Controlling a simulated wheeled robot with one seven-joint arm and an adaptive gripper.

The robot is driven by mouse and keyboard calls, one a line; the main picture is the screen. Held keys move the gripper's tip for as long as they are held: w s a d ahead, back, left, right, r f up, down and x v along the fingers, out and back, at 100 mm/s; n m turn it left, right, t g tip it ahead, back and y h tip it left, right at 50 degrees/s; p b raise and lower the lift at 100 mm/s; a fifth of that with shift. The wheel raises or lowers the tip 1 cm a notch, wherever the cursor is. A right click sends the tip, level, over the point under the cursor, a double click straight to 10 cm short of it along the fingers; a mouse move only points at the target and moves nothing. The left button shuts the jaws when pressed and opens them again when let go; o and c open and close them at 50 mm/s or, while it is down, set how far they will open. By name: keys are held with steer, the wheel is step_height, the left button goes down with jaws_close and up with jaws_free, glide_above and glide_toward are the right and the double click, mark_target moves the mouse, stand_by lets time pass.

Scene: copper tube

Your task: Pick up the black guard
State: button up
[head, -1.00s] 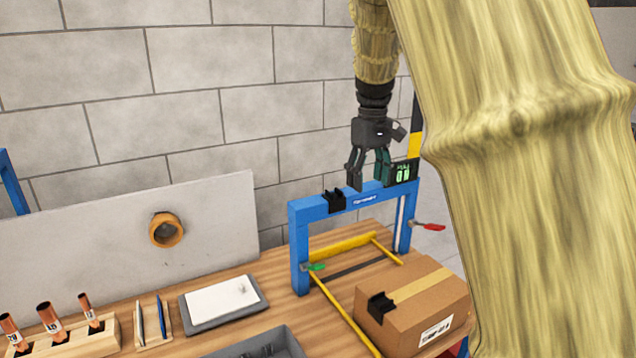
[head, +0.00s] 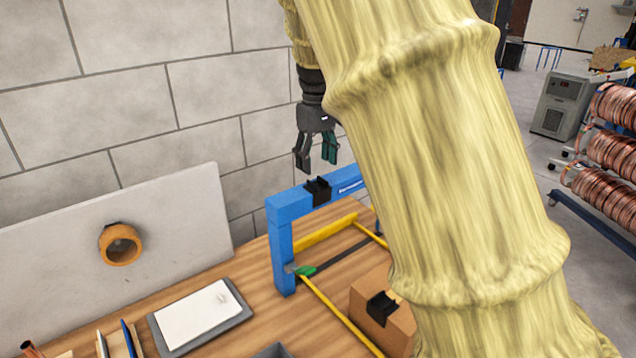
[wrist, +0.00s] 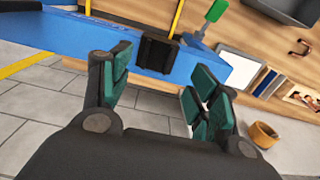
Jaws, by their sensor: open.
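A black notched piece that looks like the black guard (head: 317,190) sits on the top bar of a blue frame (head: 280,225). A similar black piece (head: 382,308) is on a cardboard box; I cannot tell which of the two the task names. My gripper (head: 316,158) is open and empty, pointing down just above the piece on the bar, apart from it. In the wrist view, that piece (wrist: 155,52) shows on the blue bar (wrist: 225,68), beyond and between the green-padded fingers (wrist: 158,82).
An orange tape roll (head: 122,245) hangs on the grey panel.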

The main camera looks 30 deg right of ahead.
mark_target(318, 180)
steer(key=shift+w+f, duration=0.45)
steer(key=shift+f, duration=0.15)
steer(key=shift+s+d+f+p, duration=0.2)
steer(key=shift+s+f+p, duration=0.15)
steer(key=shift+s+p, duration=0.4)
steer(key=f+p, duration=0.1)
steer(key=f, duration=0.1)
steer(key=w+f+p, duration=0.1)
steer(key=f, duration=0.1)
steer(key=shift+s, duration=0.25)
steer(key=shift+w, duration=0.15)
steer(key=c, duration=1.1)
